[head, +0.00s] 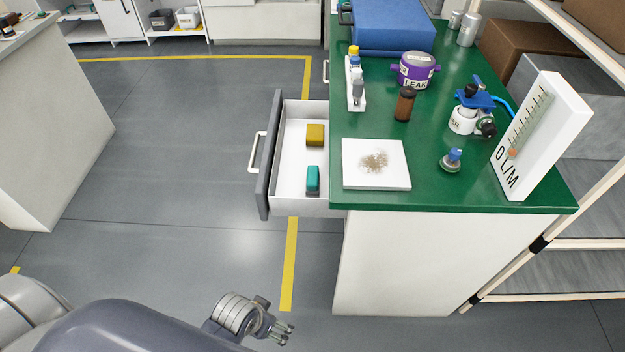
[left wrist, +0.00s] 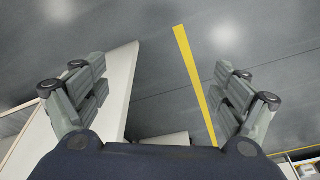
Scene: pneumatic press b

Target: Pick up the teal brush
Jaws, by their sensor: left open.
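The teal brush (head: 312,180) lies in the open drawer (head: 290,186), near the drawer's front end in the head view. A yellow block (head: 315,134) lies behind it in the same drawer. My left gripper (head: 284,332) is low in the head view, in front of the drawer and well apart from it. In the left wrist view its fingers (left wrist: 168,95) are spread wide with nothing between them. The brush does not show in the left wrist view. My right gripper is in neither view.
The green-topped bench (head: 440,185) stands right of the drawer. On it are a white plate with brown debris (head: 352,178), a brown bottle (head: 404,104), a purple lockout device (head: 416,72) and a flow meter (head: 535,135). The floor left of the drawer is clear.

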